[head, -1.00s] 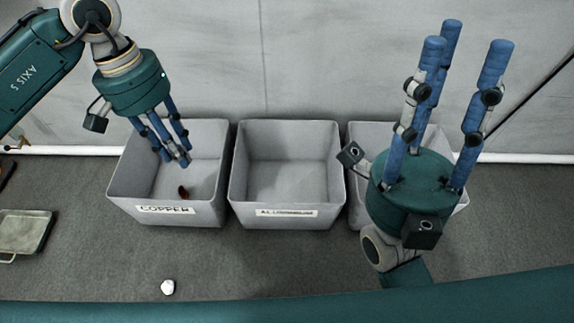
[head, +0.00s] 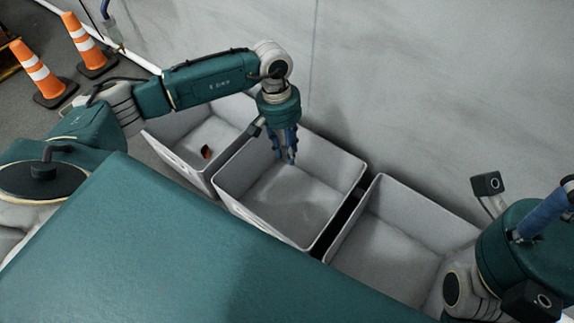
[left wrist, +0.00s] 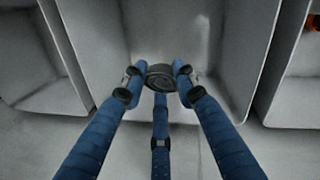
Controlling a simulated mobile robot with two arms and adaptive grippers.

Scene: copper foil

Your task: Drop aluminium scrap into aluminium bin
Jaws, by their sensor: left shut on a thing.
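My left gripper (head: 287,160) points down over the inside of the middle bin (head: 325,170), the one with the aluminium label. Its blue fingers are shut. In the left wrist view they close around a dark grey, roundish piece (left wrist: 160,78), apparently the aluminium scrap. The bin's pale floor and walls show around and beyond the fingers there. In the head view the held piece is too small to make out. My right gripper (head: 545,212) is cut off by the right edge, and its fingertips are out of the picture.
The left bin (head: 172,130) holds a reddish copper piece (head: 206,152). The right bin (head: 385,250) looks empty where it shows. A pale wall (head: 430,90) stands close behind the bins. Two orange cones (head: 85,45) stand at the far left.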

